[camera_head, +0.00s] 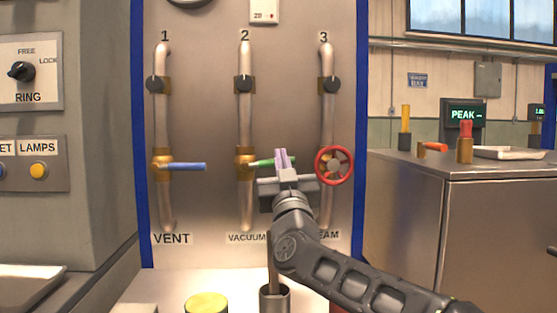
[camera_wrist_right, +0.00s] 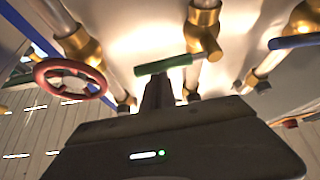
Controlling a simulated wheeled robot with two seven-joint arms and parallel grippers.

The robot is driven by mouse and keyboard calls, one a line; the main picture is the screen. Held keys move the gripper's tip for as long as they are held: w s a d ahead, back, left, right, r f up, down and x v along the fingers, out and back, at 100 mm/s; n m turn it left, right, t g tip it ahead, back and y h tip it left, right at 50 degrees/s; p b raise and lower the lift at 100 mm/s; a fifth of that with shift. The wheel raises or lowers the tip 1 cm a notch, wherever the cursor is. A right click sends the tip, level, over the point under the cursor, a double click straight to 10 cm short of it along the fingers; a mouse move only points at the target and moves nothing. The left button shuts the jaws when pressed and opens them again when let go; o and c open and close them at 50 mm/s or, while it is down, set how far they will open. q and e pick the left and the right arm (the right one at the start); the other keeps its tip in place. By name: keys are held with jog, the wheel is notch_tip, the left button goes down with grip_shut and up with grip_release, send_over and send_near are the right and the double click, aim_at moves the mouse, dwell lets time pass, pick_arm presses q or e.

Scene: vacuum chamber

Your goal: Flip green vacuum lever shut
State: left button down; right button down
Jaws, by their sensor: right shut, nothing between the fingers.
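The green vacuum lever (camera_head: 263,163) sticks out to the right from the brass valve (camera_head: 244,160) on pipe 2, above the VACUUM label. It lies roughly level, across the upright pipe. My right gripper (camera_head: 282,156) is shut and empty, with its fingertips at the lever's free right end. In the right wrist view the lever (camera_wrist_right: 163,65) crosses just beyond the tips of my right gripper (camera_wrist_right: 158,82); I cannot tell whether they touch. Part of the lever's end is hidden behind the fingers in the head view. My left gripper is not in view.
A blue lever (camera_head: 190,166) on the VENT pipe points right. A red handwheel (camera_head: 334,165) on pipe 3 is close to the right of my gripper. A steel cabinet (camera_head: 460,200) with small items stands at right. A yellow-topped item (camera_head: 207,303) is low in front.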

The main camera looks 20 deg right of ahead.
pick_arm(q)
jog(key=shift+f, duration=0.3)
pick_arm(e)
jog(key=shift+f, duration=0.55)
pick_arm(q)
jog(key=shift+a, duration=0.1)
pick_arm(e)
jog(key=shift+f, duration=0.1)
